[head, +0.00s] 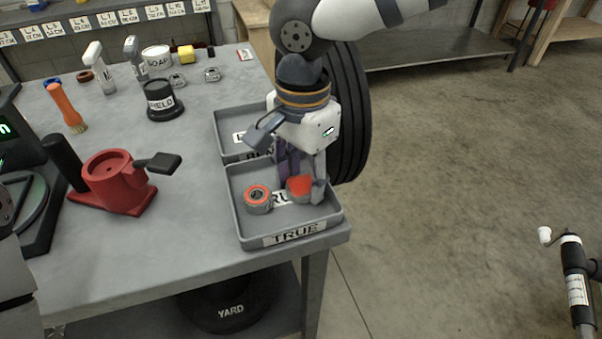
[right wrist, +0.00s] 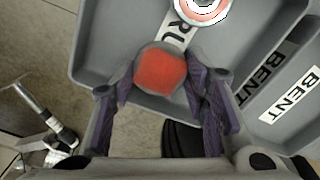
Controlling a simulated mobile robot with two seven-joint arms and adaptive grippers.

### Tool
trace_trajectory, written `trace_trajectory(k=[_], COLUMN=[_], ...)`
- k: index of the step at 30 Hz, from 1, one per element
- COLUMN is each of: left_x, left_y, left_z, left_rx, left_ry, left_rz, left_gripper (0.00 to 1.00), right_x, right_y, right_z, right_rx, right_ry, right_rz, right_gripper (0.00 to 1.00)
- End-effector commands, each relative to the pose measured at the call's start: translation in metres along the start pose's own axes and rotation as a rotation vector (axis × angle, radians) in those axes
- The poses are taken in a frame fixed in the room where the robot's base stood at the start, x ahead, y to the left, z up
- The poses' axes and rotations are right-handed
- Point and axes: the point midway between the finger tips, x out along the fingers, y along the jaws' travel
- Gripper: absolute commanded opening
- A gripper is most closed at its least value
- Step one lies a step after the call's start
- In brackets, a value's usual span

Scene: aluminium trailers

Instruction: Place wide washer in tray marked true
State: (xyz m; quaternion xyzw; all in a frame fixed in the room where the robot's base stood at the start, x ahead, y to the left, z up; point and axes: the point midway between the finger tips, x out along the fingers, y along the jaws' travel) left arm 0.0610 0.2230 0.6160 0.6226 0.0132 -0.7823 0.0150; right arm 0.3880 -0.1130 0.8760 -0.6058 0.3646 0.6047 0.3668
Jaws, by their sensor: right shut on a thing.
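My right gripper (head: 302,190) points down over the front tray (head: 334,213), whose front label reads TRUE. It is shut on a small grey piece with a red-orange face (head: 299,185); this red face also shows between the fingertips (right wrist: 160,72) in the right wrist view. I cannot tell whether this piece has a hole or touches the tray floor. A thick grey ring with a red-orange top (head: 257,208) lies in the same tray, left of the held piece; which one is the wide washer is unclear. My left gripper is not in view.
A second tray (head: 222,137) stands behind, its label reading BENT in the right wrist view. A red holder (head: 112,180), a black FIELD pot (head: 162,103) and a brush (head: 64,104) stand left. The table's right edge and a tyre (head: 352,120) are close by.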

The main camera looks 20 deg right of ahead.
Motion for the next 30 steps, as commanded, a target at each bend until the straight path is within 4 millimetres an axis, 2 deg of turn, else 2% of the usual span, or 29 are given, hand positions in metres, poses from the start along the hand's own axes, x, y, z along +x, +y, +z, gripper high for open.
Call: trace_trajectory(k=[10, 11, 13, 23, 26, 30], left_x=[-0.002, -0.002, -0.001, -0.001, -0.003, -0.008], left_y=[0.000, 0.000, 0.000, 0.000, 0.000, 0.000], left_z=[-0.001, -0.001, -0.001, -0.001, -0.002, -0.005], left_rx=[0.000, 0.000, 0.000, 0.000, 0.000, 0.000], left_ry=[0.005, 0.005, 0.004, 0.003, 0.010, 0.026], left_rz=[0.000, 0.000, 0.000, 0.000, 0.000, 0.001], left_gripper=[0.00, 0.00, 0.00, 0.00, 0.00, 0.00], right_x=[0.002, 0.002, 0.002, -0.001, -0.018, -0.058], right_y=[0.000, 0.000, 0.000, 0.000, -0.001, -0.001], right_z=[0.000, 0.000, 0.000, 0.000, 0.000, 0.000], right_rx=[0.000, 0.000, 0.000, 0.001, 0.003, 0.003], right_ry=[0.001, 0.001, 0.001, 0.002, 0.003, 0.002], right_rz=[-0.003, -0.003, -0.003, -0.004, -0.009, -0.012], right_gripper=[0.14, 0.46, 0.62, 0.62, 0.62, 0.62])
